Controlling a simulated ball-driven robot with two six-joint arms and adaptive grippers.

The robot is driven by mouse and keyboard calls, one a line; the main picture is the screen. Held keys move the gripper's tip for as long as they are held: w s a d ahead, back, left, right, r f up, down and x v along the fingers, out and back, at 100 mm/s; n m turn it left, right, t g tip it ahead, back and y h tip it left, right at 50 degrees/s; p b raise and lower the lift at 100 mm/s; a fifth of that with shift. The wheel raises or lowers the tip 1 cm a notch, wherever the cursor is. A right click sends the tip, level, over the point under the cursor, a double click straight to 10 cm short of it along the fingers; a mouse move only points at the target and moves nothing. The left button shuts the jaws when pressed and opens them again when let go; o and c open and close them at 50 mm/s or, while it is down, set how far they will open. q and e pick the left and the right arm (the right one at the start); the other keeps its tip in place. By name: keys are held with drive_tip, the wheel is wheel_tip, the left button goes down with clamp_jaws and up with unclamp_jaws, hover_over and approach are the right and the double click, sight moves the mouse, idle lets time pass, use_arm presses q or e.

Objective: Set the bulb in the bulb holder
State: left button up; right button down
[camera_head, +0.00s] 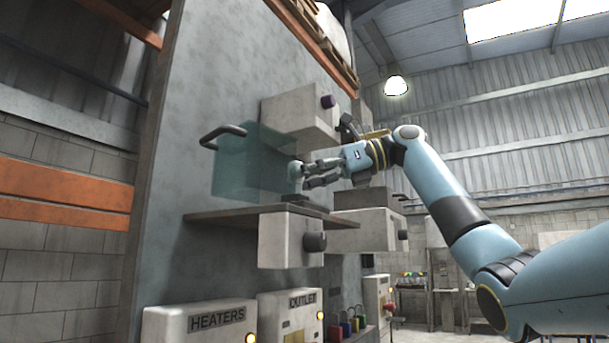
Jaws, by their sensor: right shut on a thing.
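My right gripper (305,174) reaches in from the right, above a narrow shelf on the grey panel. It is shut on the bulb (294,170), a small pale greenish rounded thing at its fingertips, partly covered by the fingers. A low dark piece (296,198) on the shelf just below the bulb looks like the bulb holder. The bulb is apart from it, a little above. My left gripper is not in view.
A clear teal cover (243,168) with a black handle (222,134) stands left of the gripper. The shelf (232,215) runs beneath. Pale boxes with dark knobs sit above (300,112) and below (286,241) the gripper. HEATERS (200,325) and OUTLET (290,312) boxes stand lower.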

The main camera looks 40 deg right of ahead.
drive_tip(key=shift+f+b, duration=0.5)
drive_tip(key=shift+f, duration=0.25)
drive_tip(key=c, duration=0.9)
unclamp_jaws()
drive_tip(key=shift+a, duration=0.1)
drive_tip(key=shift+d, duration=0.2)
drive_tip(key=v, duration=1.2)
